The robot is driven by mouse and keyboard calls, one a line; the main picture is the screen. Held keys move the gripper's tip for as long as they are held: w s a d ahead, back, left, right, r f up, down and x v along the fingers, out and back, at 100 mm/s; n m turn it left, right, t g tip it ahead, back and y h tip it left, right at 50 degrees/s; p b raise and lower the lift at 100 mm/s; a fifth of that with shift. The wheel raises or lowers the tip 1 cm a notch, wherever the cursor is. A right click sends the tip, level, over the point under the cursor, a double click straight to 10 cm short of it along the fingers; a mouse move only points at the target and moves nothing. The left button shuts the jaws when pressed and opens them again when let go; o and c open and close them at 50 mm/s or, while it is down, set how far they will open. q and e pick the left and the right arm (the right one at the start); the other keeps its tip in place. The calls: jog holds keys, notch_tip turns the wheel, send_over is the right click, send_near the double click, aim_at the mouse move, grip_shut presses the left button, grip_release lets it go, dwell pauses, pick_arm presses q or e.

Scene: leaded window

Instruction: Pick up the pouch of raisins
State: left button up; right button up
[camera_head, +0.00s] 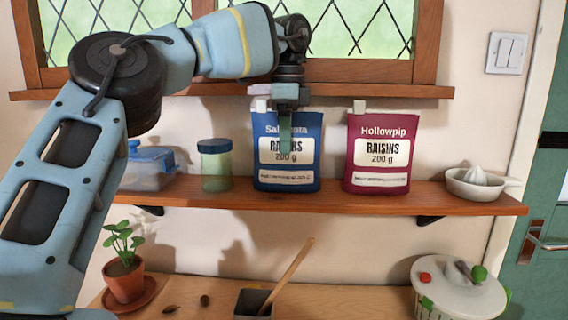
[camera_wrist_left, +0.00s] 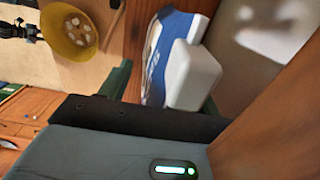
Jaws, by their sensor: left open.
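Two raisin pouches stand upright on the wooden shelf: a blue one (camera_head: 304,178) and a crimson one marked Hollowpip (camera_head: 378,160) to its right. Each has a white cap at its top left. My left gripper (camera_head: 286,140) points down at the blue pouch, its green finger covering part of the pouch's label. In the left wrist view the blue pouch (camera_wrist_left: 168,48) and its white cap (camera_wrist_left: 193,75) lie between the green fingers of my open left gripper (camera_wrist_left: 162,98). I cannot tell whether the fingers touch it.
On the shelf (camera_head: 430,198) are a blue-lidded box (camera_head: 148,172), a jar (camera_head: 215,168) and a white citrus juicer (camera_head: 478,184). The window sill (camera_head: 390,91) is above. Below are a potted plant (camera_head: 124,270), a tin with a wooden spoon (camera_head: 254,303) and a lidded pot (camera_head: 455,290).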

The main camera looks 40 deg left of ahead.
pick_arm(q)
jog(key=shift+c, duration=0.4)
jog(key=shift+c, duration=1.1)
jog(key=c, duration=1)
grip_shut()
jog(key=shift+r, duration=0.15)
